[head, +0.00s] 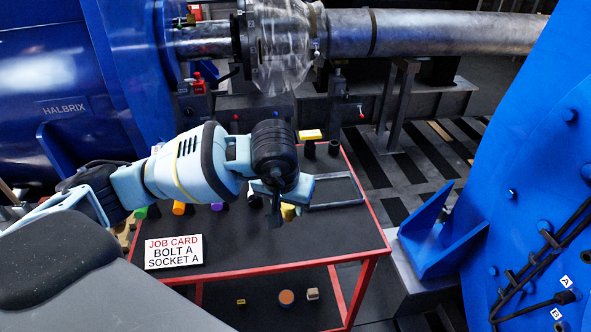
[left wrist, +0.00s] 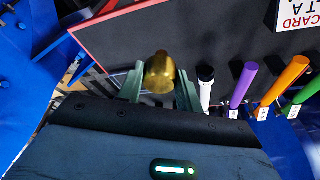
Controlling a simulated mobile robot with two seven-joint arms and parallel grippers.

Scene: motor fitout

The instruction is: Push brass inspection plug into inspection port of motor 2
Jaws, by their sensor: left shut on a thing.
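My left gripper (head: 277,212) hangs over the red-edged table, with its fingers pointing down. In the left wrist view the left gripper (left wrist: 160,85) is shut on the brass inspection plug (left wrist: 159,72), whose rounded gold end faces the camera. A small yellow patch beside the fingers in the head view may be the plug, but I cannot tell for sure. A large blue motor marked HALBRIX (head: 62,108) stands at the left. I cannot make out which machine is motor 2, nor its inspection port. My right gripper is not in view.
A large blue housing (head: 530,180) with cables rises at the right.

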